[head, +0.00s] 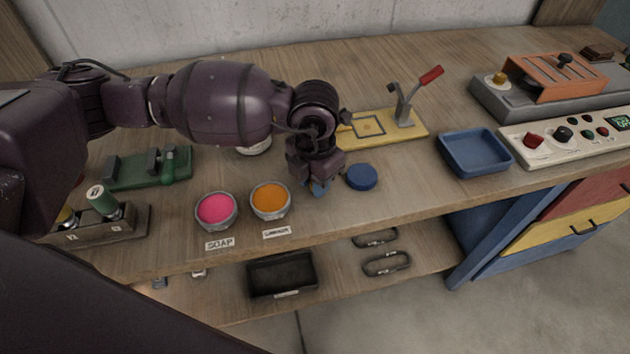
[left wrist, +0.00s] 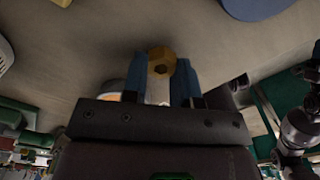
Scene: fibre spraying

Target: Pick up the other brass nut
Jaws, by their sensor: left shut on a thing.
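My left gripper (head: 319,190) is low over the workbench, between the orange-filled bowl and a round blue lid. In the left wrist view its blue fingers (left wrist: 162,80) are shut on a brass nut (left wrist: 161,62), which sits between their tips. The nut is hidden by the gripper in the head view. A brass-coloured round piece (head: 497,78) sits on the grey machine at the back right; I cannot tell whether it is a nut. My right gripper is not in view.
Bowls of pink (head: 216,209) and orange (head: 270,199) stuff stand left of the gripper. The blue lid (head: 362,177) is close on its right. A yellow lever press (head: 405,118) stands behind, and an empty blue tray (head: 474,153) lies right. Bench between lid and tray is clear.

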